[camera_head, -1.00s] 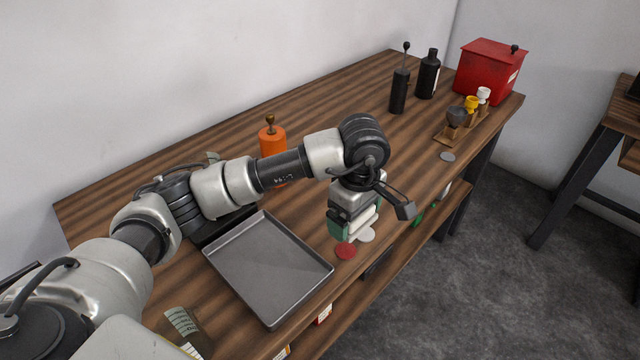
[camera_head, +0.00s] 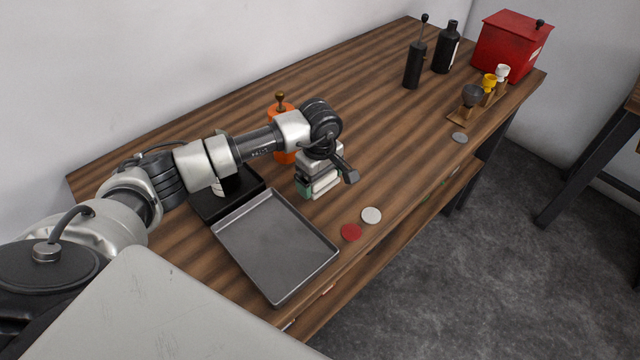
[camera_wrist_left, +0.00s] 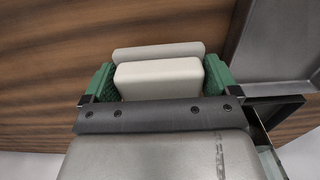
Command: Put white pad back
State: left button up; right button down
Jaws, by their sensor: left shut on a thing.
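The white pad (camera_wrist_left: 160,79) is a pale block with rounded edges, held between the green fingertips of my left gripper (camera_wrist_left: 158,86) in the left wrist view. A greyer pale layer shows along its far edge. In the head view my left gripper (camera_head: 310,188) is over the wooden table, right of the grey tray, and the pad (camera_head: 325,182) shows partly beneath it. Whether the pad touches the table I cannot tell. My right gripper is not in view.
A shallow grey tray (camera_head: 270,245) lies near the front edge, with a black item (camera_head: 240,192) behind it. An orange container (camera_head: 282,108) stands behind my wrist. Red (camera_head: 351,232) and white (camera_head: 371,215) discs lie near the edge. Bottles and a red box (camera_head: 508,45) stand far right.

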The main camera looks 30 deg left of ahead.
aim_at(320, 188)
pick_arm(q)
notch_tip(320, 188, down, 3)
jog(key=shift+r+p, duration=0.2)
jog(key=shift+p, duration=0.25)
jog(key=shift+f, duration=0.6)
jog(key=o, duration=0.8)
jog(key=shift+o, duration=0.2)
jog(key=shift+r, duration=0.45)
notch_tip(320, 188, up, 11)
jog(key=b, duration=0.3)
jog(key=shift+r, duration=0.2)
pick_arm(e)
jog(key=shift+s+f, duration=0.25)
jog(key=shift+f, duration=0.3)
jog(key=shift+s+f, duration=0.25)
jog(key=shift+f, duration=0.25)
